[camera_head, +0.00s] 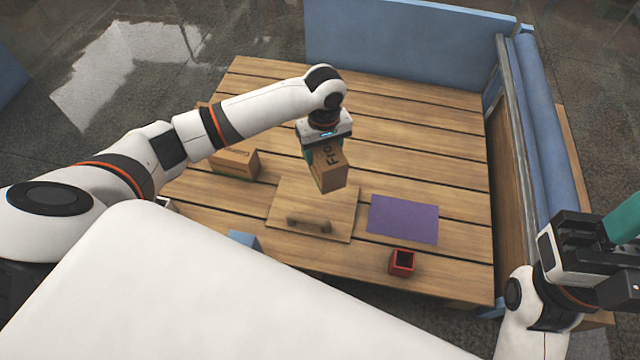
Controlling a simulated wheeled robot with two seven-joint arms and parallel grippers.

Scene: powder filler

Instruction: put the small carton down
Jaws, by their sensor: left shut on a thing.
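A small brown carton (329,168) with dark lettering is held in my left gripper (318,151), which points down and is shut on it. The carton hangs above the wooden table (420,120), over the far edge of a square wooden board (287,197) with a handle. A gap between carton and table is hard to judge. My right gripper (600,240) is at the right edge, beside the table, with its teal finger partly cut off by the frame; its opening does not show clearly.
Another brown carton (234,161) stands left of the board. A purple mat (403,219) lies right of it, with a small red open box (402,262) in front. A blue block (243,239) is near the front edge. Blue panels (400,40) border the back and right. The back right tabletop is clear.

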